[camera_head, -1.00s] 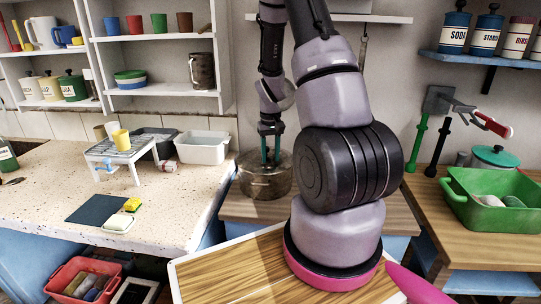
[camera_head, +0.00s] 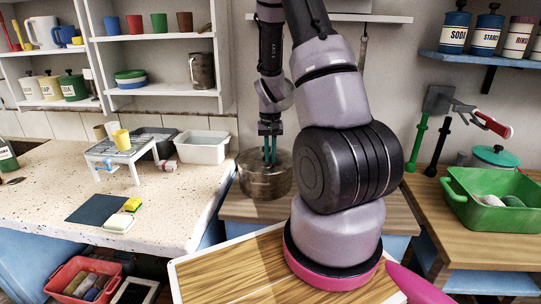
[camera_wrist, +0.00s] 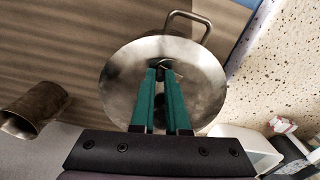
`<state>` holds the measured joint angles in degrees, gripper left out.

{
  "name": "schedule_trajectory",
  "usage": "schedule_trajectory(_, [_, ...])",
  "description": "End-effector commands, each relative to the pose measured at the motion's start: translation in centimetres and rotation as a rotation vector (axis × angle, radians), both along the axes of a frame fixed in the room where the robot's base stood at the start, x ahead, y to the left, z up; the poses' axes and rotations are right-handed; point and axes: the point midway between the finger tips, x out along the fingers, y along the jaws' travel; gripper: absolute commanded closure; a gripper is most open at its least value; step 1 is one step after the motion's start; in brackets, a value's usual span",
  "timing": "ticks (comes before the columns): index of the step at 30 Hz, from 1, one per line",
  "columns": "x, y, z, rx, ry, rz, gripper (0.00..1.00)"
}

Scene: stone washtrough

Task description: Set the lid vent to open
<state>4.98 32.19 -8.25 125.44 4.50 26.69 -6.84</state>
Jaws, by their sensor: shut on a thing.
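A round metal pot with a lid (camera_head: 265,181) stands on the wooden counter behind my arm. In the wrist view its steel lid (camera_wrist: 120,85) is seen from above, with a wire handle (camera_wrist: 190,18) at the far side. My gripper (camera_head: 269,160) points down at the lid; its teal fingers also show in the wrist view (camera_wrist: 166,75). The fingers are close together on a small part near the lid's middle, the vent (camera_wrist: 169,66). The fingers hide most of the vent, so I cannot tell its setting.
A brassy metal vessel (camera_wrist: 35,108) lies left of the pot in the wrist view. A white basin (camera_head: 202,147) and a small white stand (camera_head: 122,155) are on the speckled counter to the left. A green tub (camera_head: 490,205) stands on the right counter.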

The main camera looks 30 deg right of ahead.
Motion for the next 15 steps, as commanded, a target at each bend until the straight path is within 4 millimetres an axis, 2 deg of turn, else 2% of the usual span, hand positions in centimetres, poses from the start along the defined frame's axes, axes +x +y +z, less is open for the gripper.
schedule_trajectory(15, [-0.62,1.1,0.02,-0.001,-0.001,-0.479,1.0])
